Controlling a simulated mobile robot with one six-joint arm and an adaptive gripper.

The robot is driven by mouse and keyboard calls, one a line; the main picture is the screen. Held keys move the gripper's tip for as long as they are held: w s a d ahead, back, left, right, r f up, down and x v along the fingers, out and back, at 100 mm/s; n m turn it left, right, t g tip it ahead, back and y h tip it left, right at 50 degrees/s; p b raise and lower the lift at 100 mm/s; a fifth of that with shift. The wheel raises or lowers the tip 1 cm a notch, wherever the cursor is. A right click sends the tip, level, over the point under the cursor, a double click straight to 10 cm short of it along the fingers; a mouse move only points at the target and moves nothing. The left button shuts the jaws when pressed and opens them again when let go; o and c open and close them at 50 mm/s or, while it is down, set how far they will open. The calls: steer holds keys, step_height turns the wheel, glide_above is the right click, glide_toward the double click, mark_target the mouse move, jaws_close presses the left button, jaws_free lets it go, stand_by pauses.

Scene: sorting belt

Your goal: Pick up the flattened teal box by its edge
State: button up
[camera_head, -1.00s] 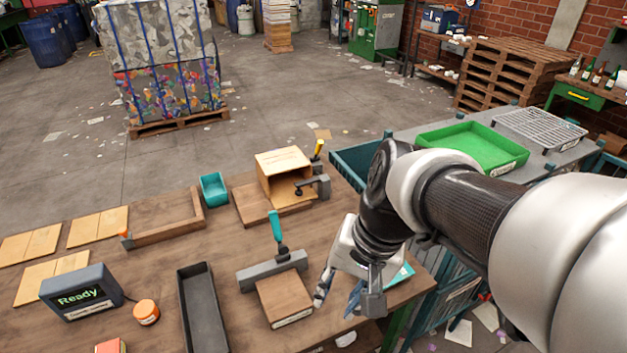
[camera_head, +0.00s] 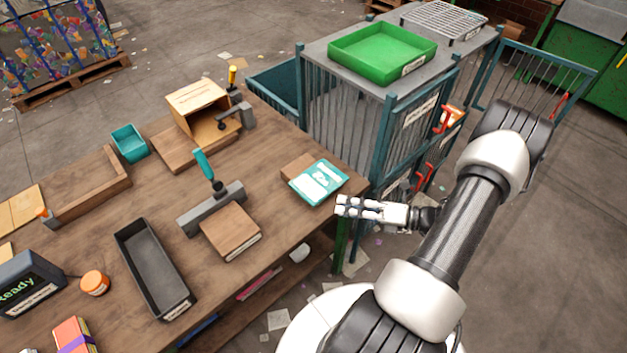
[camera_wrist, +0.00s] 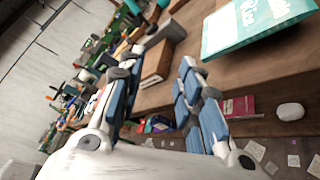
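The flattened teal box (camera_head: 318,183) lies flat on the right end of the wooden workbench, with white print on its top. In the wrist view the teal box (camera_wrist: 250,30) is at the upper right, cut off by the frame. My gripper (camera_head: 340,206) is just off the bench's front edge, below and right of the box, and does not touch it. In the wrist view its fingers (camera_wrist: 157,105) are spread apart with nothing between them.
A black tray (camera_head: 150,265) lies farther left. A green tray (camera_head: 380,50) sits on the barred cage beyond the bench. Open floor lies to the right.

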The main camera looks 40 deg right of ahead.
steer(key=s+d+f+m+t+h, duration=0.45)
steer(key=f+m+h, duration=0.25)
steer(key=f+m, duration=0.35)
steer(key=b, duration=0.1)
glide_toward(328, 193)
steer(key=w+f, duration=0.1)
steer(key=w, duration=0.4)
steer(key=shift+m, duration=0.35)
steer(key=w, duration=0.2)
steer(key=w+a+b, duration=0.1)
steer(key=w, duration=0.2)
steer(key=shift+r, duration=0.2)
steer(key=shift+c, duration=0.5)
jaws_close()
